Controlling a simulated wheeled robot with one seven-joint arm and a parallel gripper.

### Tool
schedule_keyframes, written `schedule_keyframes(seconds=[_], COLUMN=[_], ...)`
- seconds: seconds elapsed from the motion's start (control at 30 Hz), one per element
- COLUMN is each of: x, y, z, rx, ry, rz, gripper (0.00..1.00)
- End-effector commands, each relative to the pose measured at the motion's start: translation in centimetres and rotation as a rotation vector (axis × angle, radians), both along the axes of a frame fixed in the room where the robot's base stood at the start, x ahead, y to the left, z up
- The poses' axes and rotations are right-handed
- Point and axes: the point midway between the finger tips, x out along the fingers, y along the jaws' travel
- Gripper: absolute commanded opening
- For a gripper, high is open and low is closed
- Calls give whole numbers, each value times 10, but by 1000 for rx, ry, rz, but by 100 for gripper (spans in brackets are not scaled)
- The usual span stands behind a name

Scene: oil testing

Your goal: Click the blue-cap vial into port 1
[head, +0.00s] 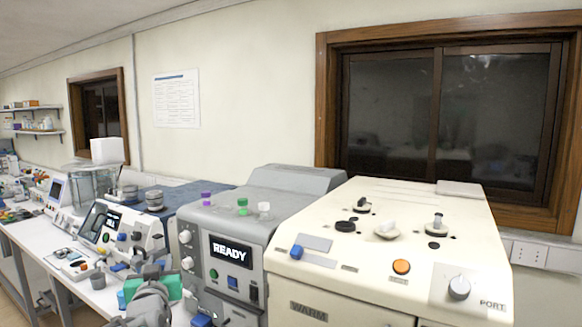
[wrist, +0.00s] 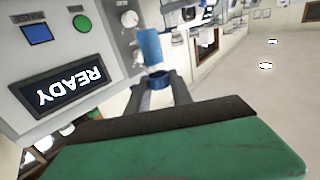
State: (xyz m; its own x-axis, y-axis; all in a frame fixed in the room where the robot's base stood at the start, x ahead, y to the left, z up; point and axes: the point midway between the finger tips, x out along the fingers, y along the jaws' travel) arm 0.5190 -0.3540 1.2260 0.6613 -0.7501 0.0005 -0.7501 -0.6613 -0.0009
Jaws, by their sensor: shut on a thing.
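My gripper (wrist: 160,82) is shut on a blue piece (wrist: 150,47) that stands out past the two grey fingers in the wrist view. I take it for the blue-cap vial; a darker blue ring sits between the fingers, and most of the vial's body cannot be made out. In the head view my gripper (head: 152,288) is low, left of the grey READY machine (head: 262,240), its fingertips hard to tell. Purple (head: 206,199), green (head: 242,206) and white (head: 264,208) caps stand on that machine's top. I cannot tell which spot is port 1.
The cream WARM machine (head: 345,290) stands to the right, with a blue knob (head: 296,252) and an orange button (head: 401,266). A smaller white instrument (head: 128,230) is on the left. The READY panel (wrist: 70,88) is close beside my gripper in the wrist view.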

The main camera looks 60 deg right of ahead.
Motion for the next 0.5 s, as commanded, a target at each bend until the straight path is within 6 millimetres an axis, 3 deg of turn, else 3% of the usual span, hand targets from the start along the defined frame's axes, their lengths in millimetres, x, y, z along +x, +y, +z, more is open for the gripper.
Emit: schedule_keyframes(seconds=[0.03, 0.2, 0.37, 0.5], x=[-16, -81, -159, -241], y=[-25, -98, -148, -176], z=[28, 95, 157, 199], rx=[-2, -1, 0, 1], ry=[-5, -3, -3, -1], rz=[-71, -314, -544, -754], gripper=[0, 0, 0, 0])
